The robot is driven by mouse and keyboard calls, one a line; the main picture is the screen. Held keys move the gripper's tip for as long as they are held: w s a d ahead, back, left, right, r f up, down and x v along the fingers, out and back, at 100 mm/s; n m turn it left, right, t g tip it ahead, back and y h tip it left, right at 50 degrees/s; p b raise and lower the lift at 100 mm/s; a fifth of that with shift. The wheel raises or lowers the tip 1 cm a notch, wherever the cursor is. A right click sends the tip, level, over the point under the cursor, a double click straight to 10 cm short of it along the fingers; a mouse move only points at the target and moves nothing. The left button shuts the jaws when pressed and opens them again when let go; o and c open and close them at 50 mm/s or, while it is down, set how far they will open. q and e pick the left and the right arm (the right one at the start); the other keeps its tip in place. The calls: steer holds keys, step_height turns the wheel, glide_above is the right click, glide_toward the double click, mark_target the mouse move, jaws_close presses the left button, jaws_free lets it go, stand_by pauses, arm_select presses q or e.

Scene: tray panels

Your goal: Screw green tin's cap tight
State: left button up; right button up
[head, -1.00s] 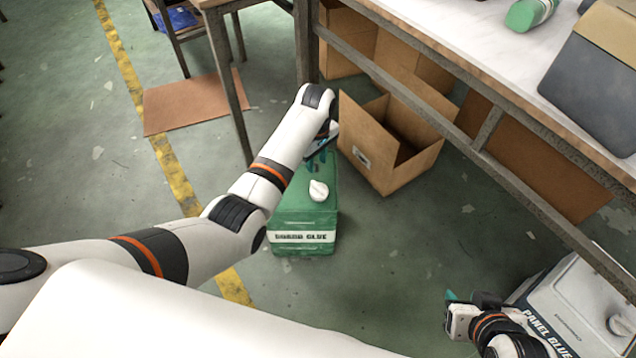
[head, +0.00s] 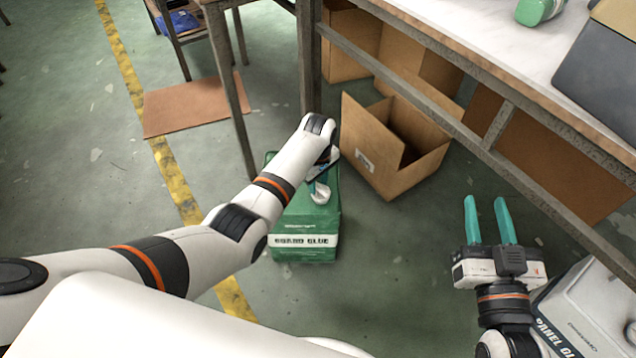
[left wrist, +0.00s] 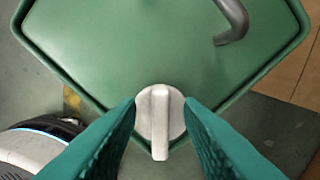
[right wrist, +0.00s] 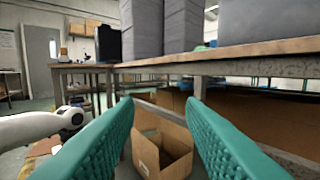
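The green tin (head: 305,222), labelled board glue, stands on the floor below the middle of the head view. Its white cap (head: 321,196) sits on its top, partly covered by my left gripper (head: 318,182). In the left wrist view the round cap (left wrist: 160,122) with its raised bar lies between the tips of my open left gripper (left wrist: 160,103). The fingertips are close to the cap's sides; contact is unclear. The tin's dark handle (left wrist: 233,22) shows at the top. My right gripper (head: 487,202) is open and empty, away from the green tin.
A white panel glue tin (head: 590,305) stands at the lower right beside my right arm. An open cardboard box (head: 385,165) is behind the green tin on the right. The workbench (head: 470,75) and its rails overhang the right side. Floor is clear between the tins.

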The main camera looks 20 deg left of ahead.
arm_select(q)
steer(key=shift+f, duration=0.1)
jaws_close()
stand_by(0.3)
